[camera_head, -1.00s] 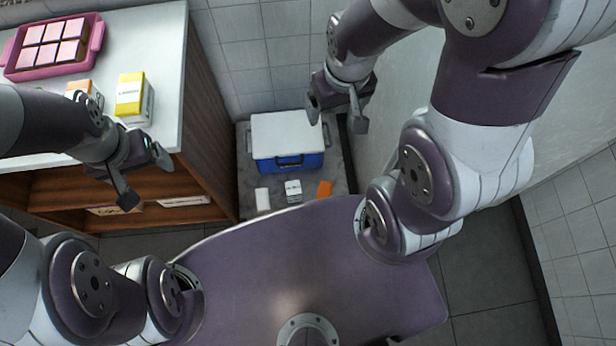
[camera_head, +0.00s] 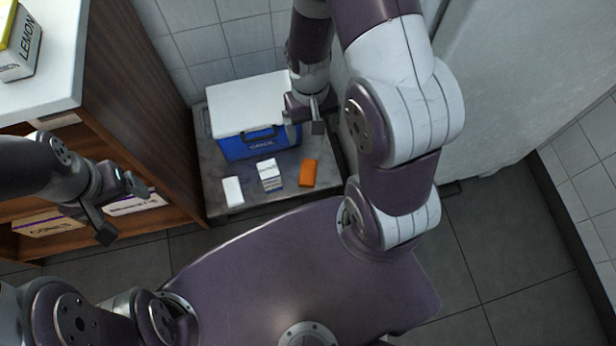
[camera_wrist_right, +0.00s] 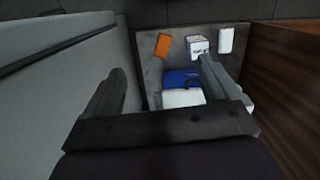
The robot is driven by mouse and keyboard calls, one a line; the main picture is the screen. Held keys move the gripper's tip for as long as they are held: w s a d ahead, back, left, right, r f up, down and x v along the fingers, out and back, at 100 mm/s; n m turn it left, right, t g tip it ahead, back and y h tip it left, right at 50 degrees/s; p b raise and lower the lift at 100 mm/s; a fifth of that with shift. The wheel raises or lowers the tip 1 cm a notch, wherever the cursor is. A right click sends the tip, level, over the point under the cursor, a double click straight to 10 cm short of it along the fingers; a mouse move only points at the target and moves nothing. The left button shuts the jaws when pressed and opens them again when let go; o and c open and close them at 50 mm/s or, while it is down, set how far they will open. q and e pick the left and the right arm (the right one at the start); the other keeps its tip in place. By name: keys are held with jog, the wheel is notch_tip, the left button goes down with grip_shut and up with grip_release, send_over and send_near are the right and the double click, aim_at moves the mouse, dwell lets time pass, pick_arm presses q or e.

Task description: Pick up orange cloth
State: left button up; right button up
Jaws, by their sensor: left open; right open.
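The orange cloth (camera_head: 308,173) is a small folded rectangle lying flat on a low grey surface (camera_head: 225,203), to the right of a small white box. It also shows in the right wrist view (camera_wrist_right: 162,45), beyond my fingers and toward the left one. My right gripper (camera_head: 318,114) is open and empty, above and behind the cloth, near the right side of the cooler; its two fingers show apart in the right wrist view (camera_wrist_right: 160,90). My left gripper (camera_head: 121,208) is open and empty at the left, in front of the wooden shelf unit.
A blue and white cooler (camera_head: 245,143) stands behind the cloth. A white-and-blue box (camera_head: 269,174) and a white item (camera_head: 232,191) lie left of the cloth. The wooden counter (camera_head: 135,110) bounds the left, and a pale panel (camera_head: 510,90) the right.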

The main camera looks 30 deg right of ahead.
jog(key=w+d+f+m+b, duration=0.15)
jog(key=f+b, duration=0.45)
jog(key=f, duration=0.7)
jog(key=w+f+m+b, duration=0.15)
jog(key=f+b, duration=0.45)
jog(key=f, duration=0.7)
jog(key=m+t, duration=0.1)
jog(key=m, duration=0.1)
send_near(308, 172)
notch_tip(308, 172, down, 9)
jog(key=b, duration=0.9)
jog(key=shift+s+a+f, duration=0.1)
jog(key=shift+s+f, duration=0.05)
jog(key=shift+f, duration=0.1)
pick_arm(q)
notch_tip(308, 172, down, 26)
jog(key=shift+f, duration=0.2)
pick_arm(e)
jog(key=shift+r, duration=0.2)
jog(key=c, duration=1.1)
